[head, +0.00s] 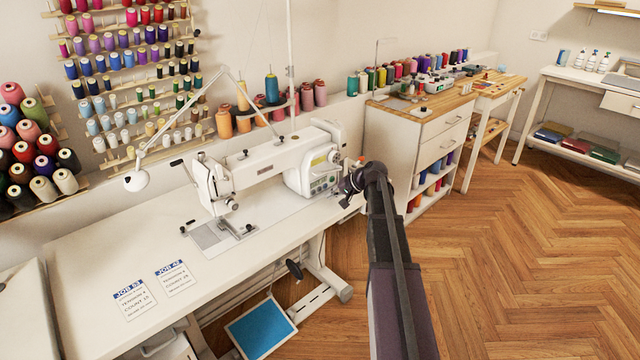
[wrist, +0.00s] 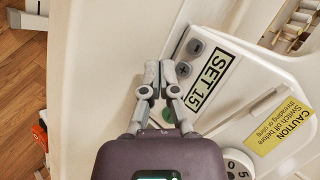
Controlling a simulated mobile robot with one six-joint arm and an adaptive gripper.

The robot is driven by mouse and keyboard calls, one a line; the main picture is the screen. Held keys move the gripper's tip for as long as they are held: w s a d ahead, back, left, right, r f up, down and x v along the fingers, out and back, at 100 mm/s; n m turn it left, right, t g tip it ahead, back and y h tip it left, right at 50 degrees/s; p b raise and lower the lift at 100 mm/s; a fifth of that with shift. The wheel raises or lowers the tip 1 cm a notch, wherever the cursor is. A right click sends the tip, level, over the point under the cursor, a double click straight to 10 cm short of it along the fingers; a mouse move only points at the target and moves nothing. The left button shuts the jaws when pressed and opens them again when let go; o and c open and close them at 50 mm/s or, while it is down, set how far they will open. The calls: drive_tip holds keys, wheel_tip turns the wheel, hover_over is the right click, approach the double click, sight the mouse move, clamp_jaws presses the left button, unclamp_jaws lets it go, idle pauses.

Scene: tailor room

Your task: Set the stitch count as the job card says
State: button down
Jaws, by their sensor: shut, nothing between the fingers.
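The white sewing machine (head: 270,165) stands on the white table, with its control panel (head: 322,182) facing my gripper (head: 350,186). In the wrist view the panel's label display (wrist: 208,82) reads "SET 15". A grey plus button (wrist: 183,69) and a minus button (wrist: 195,46) sit beside it, and a green button (wrist: 168,115) is partly behind my fingers. My gripper (wrist: 160,70) is shut and empty, its tips close to the plus button; I cannot tell whether they touch. Two job cards, one (head: 134,301) headed JOB 53 and another (head: 175,278), lie on the table; their small print is hard to read.
A yellow caution label (wrist: 281,124) and a numbered dial (wrist: 238,164) are on the machine near the panel. A lamp (head: 137,180) hangs over the table's left. A wooden-topped drawer cabinet (head: 430,130) stands behind my arm. The wooden floor (head: 530,240) at right is clear.

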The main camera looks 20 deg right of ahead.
drive_tip(key=shift+s+d, duration=0.25)
drive_tip(key=shift+s, duration=0.4)
drive_tip(key=shift+s+d, duration=0.25)
drive_tip(key=shift+s, duration=0.45)
drive_tip(key=shift+s+d, duration=0.25)
drive_tip(key=shift+s, duration=0.4)
